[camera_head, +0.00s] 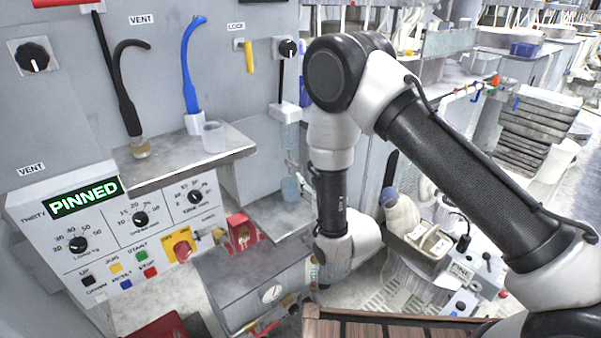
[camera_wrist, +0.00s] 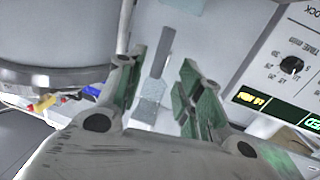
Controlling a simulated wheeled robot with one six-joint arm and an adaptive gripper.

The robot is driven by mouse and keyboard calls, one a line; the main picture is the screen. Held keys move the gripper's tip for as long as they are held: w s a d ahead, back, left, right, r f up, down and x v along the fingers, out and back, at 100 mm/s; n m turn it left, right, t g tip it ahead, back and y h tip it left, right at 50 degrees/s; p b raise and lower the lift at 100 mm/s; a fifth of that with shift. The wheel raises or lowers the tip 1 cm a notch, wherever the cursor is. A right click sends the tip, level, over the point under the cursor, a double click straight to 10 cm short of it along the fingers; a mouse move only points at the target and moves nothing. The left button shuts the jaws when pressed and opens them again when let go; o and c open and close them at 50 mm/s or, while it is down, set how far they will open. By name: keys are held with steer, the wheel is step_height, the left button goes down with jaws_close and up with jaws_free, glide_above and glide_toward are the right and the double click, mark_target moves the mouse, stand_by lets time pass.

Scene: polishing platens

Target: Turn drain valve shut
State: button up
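My gripper (camera_wrist: 162,88) shows in the wrist view with its two green-padded fingers spread apart and nothing held between them. Behind the gap are a grey strip (camera_wrist: 161,50) and a pale clear piece (camera_wrist: 149,110), both apart from the fingers as far as I can tell. In the head view my arm hangs down at centre and its wrist hides the fingertips. A clear cylinder (camera_head: 290,133) on the cabinet wall has a small fitting (camera_head: 292,164) below it, left of my arm. I cannot tell for sure which part is the drain valve.
A control panel (camera_head: 115,235) with dials and a "PINNED" display stands at the left. A metal shelf (camera_head: 170,165) holds a clear cup (camera_head: 213,137). A grey box with a gauge (camera_head: 270,294) and a red block (camera_head: 240,231) lie below.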

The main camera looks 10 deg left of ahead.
mark_target(302, 173)
steer(key=x, duration=0.6)
jaws_close()
